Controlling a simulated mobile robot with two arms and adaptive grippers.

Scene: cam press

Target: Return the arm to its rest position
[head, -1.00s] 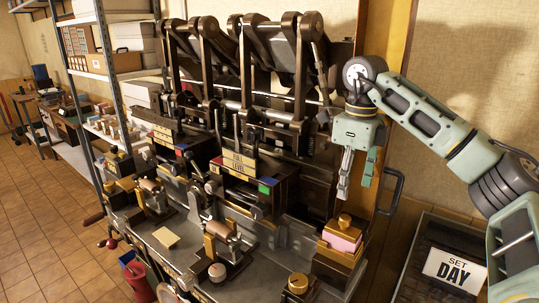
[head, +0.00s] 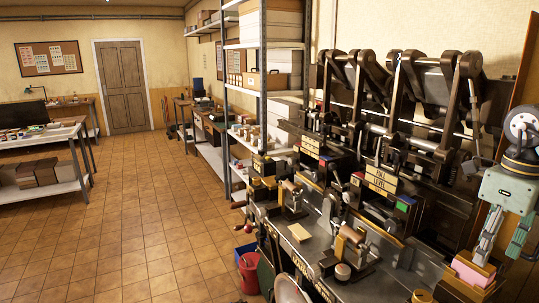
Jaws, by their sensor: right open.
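My right arm shows at the right edge of the head view, partly cut off by the frame. Its pale green gripper (head: 503,233) points down with its fingers apart and nothing between them. The fingers hang in front of the right end of the cam press (head: 400,130), near a block with a pink top (head: 473,272). I cannot tell whether the fingers touch anything. My left gripper is not in view.
The press bench (head: 315,255) fills the lower right. A metal shelf rack (head: 226,100) with boxes stands behind it. A red bucket (head: 249,272) sits on the floor beside the bench. The tiled floor (head: 130,230) at left is open, with a table (head: 50,140) and a door (head: 124,85) beyond.

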